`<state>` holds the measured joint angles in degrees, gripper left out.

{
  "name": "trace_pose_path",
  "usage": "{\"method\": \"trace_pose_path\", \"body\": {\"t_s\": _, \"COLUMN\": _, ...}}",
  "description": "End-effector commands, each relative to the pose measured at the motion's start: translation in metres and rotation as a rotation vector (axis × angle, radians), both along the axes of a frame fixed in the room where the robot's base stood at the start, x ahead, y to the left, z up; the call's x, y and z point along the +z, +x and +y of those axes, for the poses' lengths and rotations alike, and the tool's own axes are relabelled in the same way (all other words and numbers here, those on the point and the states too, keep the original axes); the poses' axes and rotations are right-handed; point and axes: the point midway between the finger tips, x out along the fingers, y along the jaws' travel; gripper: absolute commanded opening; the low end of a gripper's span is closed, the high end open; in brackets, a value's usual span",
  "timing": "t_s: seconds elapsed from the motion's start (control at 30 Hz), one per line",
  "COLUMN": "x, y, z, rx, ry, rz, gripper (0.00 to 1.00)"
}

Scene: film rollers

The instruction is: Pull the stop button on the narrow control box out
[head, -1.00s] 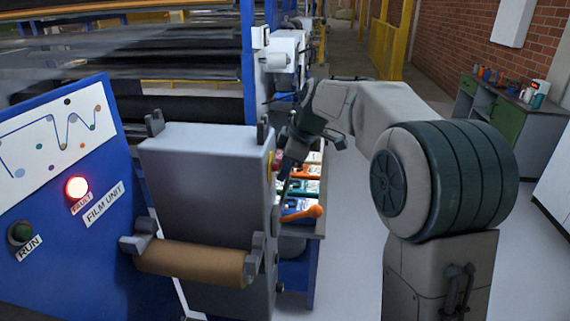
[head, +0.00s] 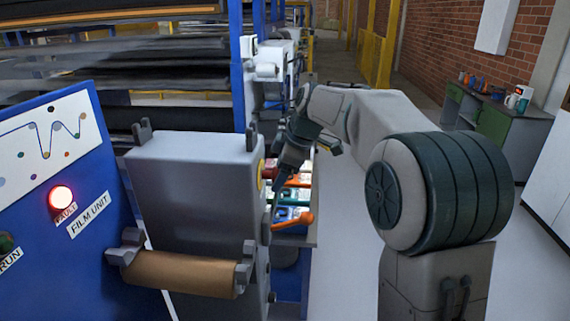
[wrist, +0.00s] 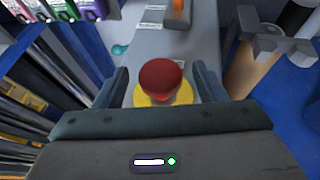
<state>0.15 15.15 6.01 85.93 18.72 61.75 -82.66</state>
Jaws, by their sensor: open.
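The red stop button (wrist: 161,78) with its yellow base (wrist: 150,99) sits on the narrow grey face of the control box (wrist: 155,45) in the wrist view. In the head view the button (head: 270,169) shows small on the right side of the grey box (head: 190,185). My gripper (wrist: 161,84) is open, with one finger on each side of the button. I cannot tell whether the fingers touch it. In the head view my gripper (head: 283,172) is beside the button and its fingertips are partly hidden.
A brown roller (head: 180,274) is mounted on the front of the box. An orange-handled lever (head: 293,221) juts out below my gripper. A blue panel (head: 60,180) with a lit red fault lamp (head: 61,198) stands left.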

Motion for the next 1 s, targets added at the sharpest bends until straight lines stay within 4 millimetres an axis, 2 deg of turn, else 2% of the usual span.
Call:
{"method": "trace_pose_path", "body": {"t_s": 0.17, "x": 0.018, "y": -0.005, "z": -0.008, "rx": -0.003, "ry": 0.001, "rz": -0.005, "gripper": 0.64}}
{"method": "trace_pose_path", "body": {"t_s": 0.5, "x": 0.088, "y": -0.026, "z": -0.036, "rx": -0.006, "ry": -0.001, "rz": -0.005, "gripper": 0.64}}
{"method": "trace_pose_path", "body": {"t_s": 0.63, "x": 0.107, "y": -0.032, "z": -0.043, "rx": -0.005, "ry": -0.001, "rz": -0.004, "gripper": 0.64}}
{"method": "trace_pose_path", "body": {"t_s": 0.8, "x": 0.121, "y": -0.036, "z": -0.048, "rx": -0.006, "ry": 0.000, "rz": -0.002, "gripper": 0.64}}
{"method": "trace_pose_path", "body": {"t_s": 1.0, "x": 0.124, "y": -0.037, "z": -0.049, "rx": -0.006, "ry": -0.001, "rz": -0.001, "gripper": 0.64}}
